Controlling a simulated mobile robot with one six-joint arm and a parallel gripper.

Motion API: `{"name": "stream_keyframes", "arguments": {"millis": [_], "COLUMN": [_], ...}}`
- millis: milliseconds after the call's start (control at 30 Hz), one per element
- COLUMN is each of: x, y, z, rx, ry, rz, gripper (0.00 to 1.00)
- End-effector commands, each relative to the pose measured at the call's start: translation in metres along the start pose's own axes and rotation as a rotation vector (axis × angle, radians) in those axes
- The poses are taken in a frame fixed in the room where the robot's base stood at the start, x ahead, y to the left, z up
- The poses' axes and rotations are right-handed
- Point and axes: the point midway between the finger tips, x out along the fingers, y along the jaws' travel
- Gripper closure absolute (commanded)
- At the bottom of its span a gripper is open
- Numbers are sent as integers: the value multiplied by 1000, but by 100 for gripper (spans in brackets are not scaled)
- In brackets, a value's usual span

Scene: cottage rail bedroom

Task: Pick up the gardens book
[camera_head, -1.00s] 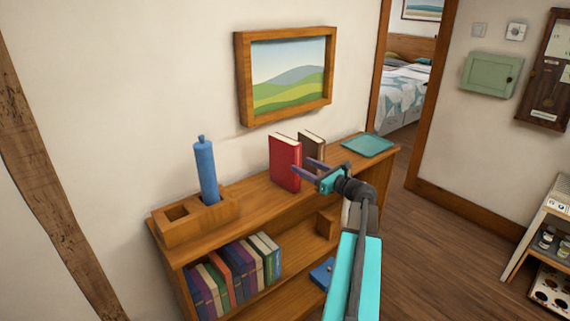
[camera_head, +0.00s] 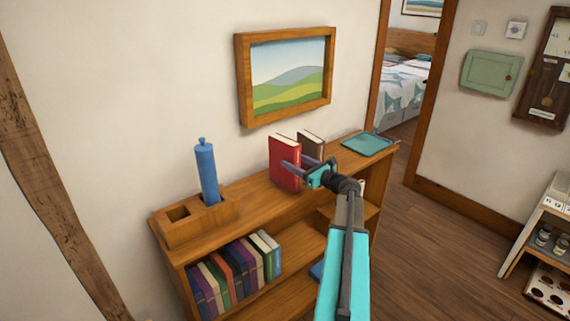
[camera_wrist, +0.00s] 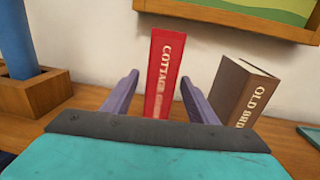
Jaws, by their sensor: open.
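The red book (camera_head: 284,160) stands upright on the shelf top. In the wrist view its spine (camera_wrist: 166,70) reads "COTTAGE" and then a partly unclear word, so it looks like the gardens book. My gripper (camera_head: 295,164) is open in front of it. In the wrist view, the two purple fingers of my gripper (camera_wrist: 159,84) spread to either side of the red spine, with nothing held. I cannot tell how far the fingertips are from the book.
A teal tray (camera_head: 366,144) lies at the right end. A framed picture (camera_head: 243,82) hangs above. Several books (camera_head: 232,272) fill the lower shelf.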

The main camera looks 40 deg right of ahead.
Motion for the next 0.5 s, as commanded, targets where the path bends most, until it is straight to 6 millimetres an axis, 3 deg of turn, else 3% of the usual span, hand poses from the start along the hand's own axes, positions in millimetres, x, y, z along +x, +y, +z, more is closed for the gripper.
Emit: {"name": "stream_keyframes", "arguments": {"millis": [200,500], "x": [0,0], "y": [0,1], "z": [0,0], "rx": [0,0], "ry": [0,0], "rz": [1,1], "gripper": [49,99]}}
